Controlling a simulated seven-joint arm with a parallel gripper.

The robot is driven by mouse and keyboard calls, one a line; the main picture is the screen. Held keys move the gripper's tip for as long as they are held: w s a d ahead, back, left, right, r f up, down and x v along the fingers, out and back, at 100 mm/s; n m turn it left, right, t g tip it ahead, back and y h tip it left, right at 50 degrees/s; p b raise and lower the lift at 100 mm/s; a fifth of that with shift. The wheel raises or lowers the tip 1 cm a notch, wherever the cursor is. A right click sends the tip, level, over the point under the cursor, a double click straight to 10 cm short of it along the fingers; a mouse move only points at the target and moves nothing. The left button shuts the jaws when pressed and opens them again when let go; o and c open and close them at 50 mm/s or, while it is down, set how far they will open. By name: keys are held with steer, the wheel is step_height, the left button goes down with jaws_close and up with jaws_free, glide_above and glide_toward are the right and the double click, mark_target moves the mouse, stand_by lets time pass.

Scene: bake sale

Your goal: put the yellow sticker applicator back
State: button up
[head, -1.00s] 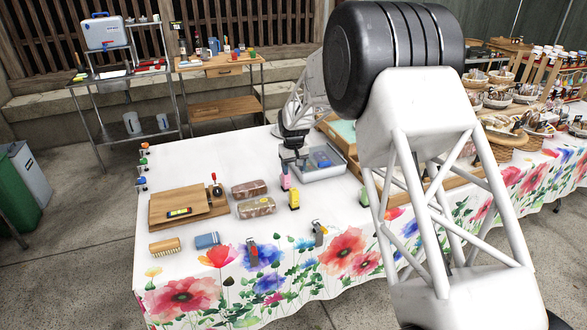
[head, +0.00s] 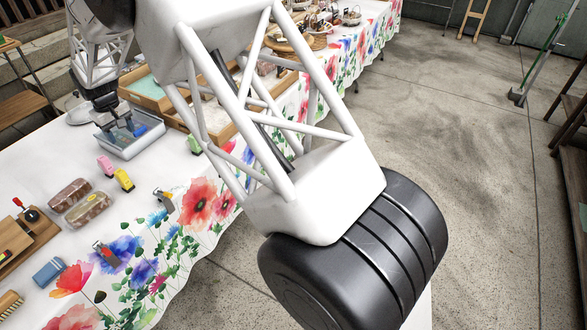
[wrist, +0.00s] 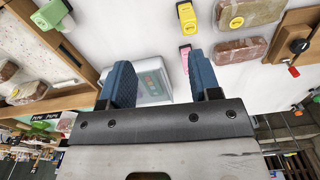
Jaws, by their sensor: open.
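The yellow sticker applicator (head: 123,180) stands on the white tablecloth beside the pink applicator (head: 105,165), in front of the grey tray (head: 148,148). In the wrist view the yellow one (wrist: 187,17) is at the top, right of centre, with the pink one (wrist: 185,58) below it, close to a fingertip. My gripper (head: 122,122) is open and empty over the grey tray's left part. Its blue fingers (wrist: 160,72) are spread in the wrist view, with part of the tray showing between them. A green applicator (head: 194,144) stands right of the tray.
Two wrapped loaves (head: 69,193) lie left of the applicators. A wooden tray (head: 160,98) is behind the grey tray. A wooden board (head: 35,232), a blue block (head: 49,272) and small tools are nearer the front. My large arm links hide part of the table.

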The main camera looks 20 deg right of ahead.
steer(key=s+d+r+m, duration=0.1)
steer(key=s+d+r, duration=0.5)
steer(key=d, duration=0.5)
steer(key=s+d+r+m+t, duration=0.1)
steer(key=s+d+r+m, duration=0.1)
steer(key=s+d+r, duration=0.6)
steer(key=s+d+r+m, duration=0.1)
steer(key=s+d+r, duration=0.35)
steer(key=d, duration=0.85)
steer(key=s+d+m, duration=0.1)
steer(key=s+d, duration=0.4)
steer(key=s, duration=0.5)
steer(key=s+d+f+m+t, duration=0.1)
steer(key=s+d+m, duration=0.1)
steer(key=s+d, duration=0.4)
steer(key=s+d+f+m, duration=0.1)
steer(key=s+d, duration=0.5)
steer(key=s, duration=0.8)
steer(key=shift+d, duration=0.25)
